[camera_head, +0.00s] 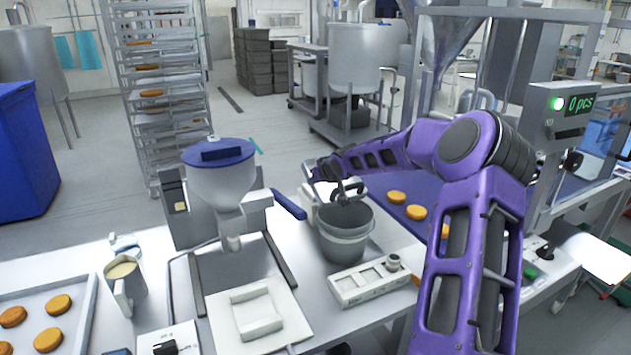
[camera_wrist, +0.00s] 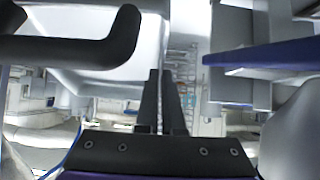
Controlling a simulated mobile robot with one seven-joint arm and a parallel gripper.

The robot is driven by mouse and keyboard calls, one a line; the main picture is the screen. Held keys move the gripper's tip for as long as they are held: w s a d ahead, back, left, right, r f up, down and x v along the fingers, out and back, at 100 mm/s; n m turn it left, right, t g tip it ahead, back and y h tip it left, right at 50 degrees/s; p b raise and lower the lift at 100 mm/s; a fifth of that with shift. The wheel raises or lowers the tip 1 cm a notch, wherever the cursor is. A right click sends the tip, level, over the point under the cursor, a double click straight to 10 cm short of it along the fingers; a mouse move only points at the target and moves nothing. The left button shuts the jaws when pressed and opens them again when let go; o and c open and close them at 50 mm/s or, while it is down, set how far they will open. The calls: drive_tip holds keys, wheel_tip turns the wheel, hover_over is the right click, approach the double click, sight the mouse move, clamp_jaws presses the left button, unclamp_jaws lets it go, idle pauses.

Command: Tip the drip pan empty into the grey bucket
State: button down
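The grey bucket (camera_head: 343,243) stands upright on the white worktop, right of the filling machine. My gripper (camera_head: 345,190) is over the bucket's mouth, partly hidden among dark parts of the wrist. In the wrist view its two dark fingers (camera_wrist: 164,75) lie close together with only a thin gap. I see nothing clearly held between them. I cannot pick out the drip pan for certain. A pale surface fills the upper left of the wrist view behind a dark curved bar (camera_wrist: 95,52), and I cannot tell what either is.
The filling machine's hopper (camera_head: 222,185) with a blue lid stands left of the bucket. A control box (camera_head: 370,281) sits in front of it. The conveyor (camera_head: 388,184) with biscuits is behind right. A jug (camera_head: 126,285) and a biscuit tray (camera_head: 88,312) stand at the left.

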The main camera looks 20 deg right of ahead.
drive_tip(key=shift+w+f, duration=0.1)
drive_tip(key=shift+w, duration=0.05)
drive_tip(key=g, duration=0.1)
drive_tip(key=r+g, duration=0.1)
drive_tip(key=g, duration=0.1)
drive_tip(key=shift+w+r, duration=0.1)
drive_tip(key=shift+w, duration=0.25)
drive_tip(key=shift+w+r+g, duration=0.1)
drive_tip(key=shift+r+g, duration=0.1)
drive_tip(key=shift+g, duration=0.6)
drive_tip(key=shift+f, duration=0.1)
